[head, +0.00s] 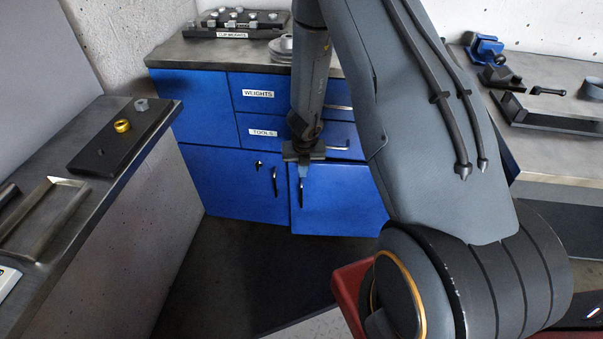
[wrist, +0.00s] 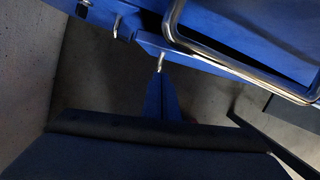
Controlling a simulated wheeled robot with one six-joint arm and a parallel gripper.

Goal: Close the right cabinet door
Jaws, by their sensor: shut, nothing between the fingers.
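The blue right cabinet door (head: 345,205) is at the lower right of the cabinet in the head view. It stands slightly ajar, with a dark gap along its top and its lower edge forward of the left door (head: 228,185). Its upright handle (head: 301,193) is near its left edge; a metal handle also shows in the wrist view (wrist: 160,62). My gripper (head: 303,172) is shut and empty, in front of the door's upper left corner. In the wrist view its fingertips (wrist: 161,78) are just below that handle; I cannot tell whether they touch it.
Drawers labelled WEIGHTS (head: 258,94) and TOOLS (head: 263,133) are above the doors. A chrome drawer handle (wrist: 200,45) juts out close to my gripper. A workbench (head: 115,155) stands at the left, another (head: 545,165) at the right. Dark floor (head: 235,262) is clear before the cabinet.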

